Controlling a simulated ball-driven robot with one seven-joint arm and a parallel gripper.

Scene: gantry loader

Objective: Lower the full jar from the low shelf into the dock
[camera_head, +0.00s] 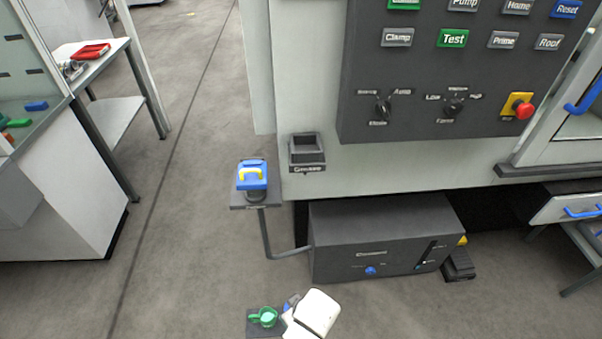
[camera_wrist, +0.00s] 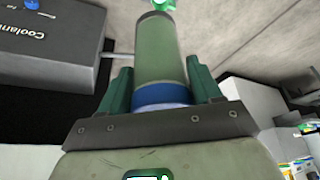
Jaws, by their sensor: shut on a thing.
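In the wrist view, my gripper (camera_wrist: 158,68) is shut on a green cylindrical jar (camera_wrist: 165,45). Its blue end (camera_wrist: 162,97) is nearest my palm, with a green finger on each side. A green part shows beyond the jar's far end; I cannot tell whether it belongs to it. In the head view my fingers and the held jar are not clearly visible. An open, dark square holder (camera_head: 306,150), possibly the dock, is fixed to the machine front and looks empty.
The dark coolant box (camera_head: 375,245) stands under the machine and shows close by in the wrist view (camera_wrist: 45,45). A green cup-like thing (camera_head: 263,317) is over a dark plate at the bottom edge. A control panel (camera_head: 455,75) is above. Floor left of the shelf is clear.

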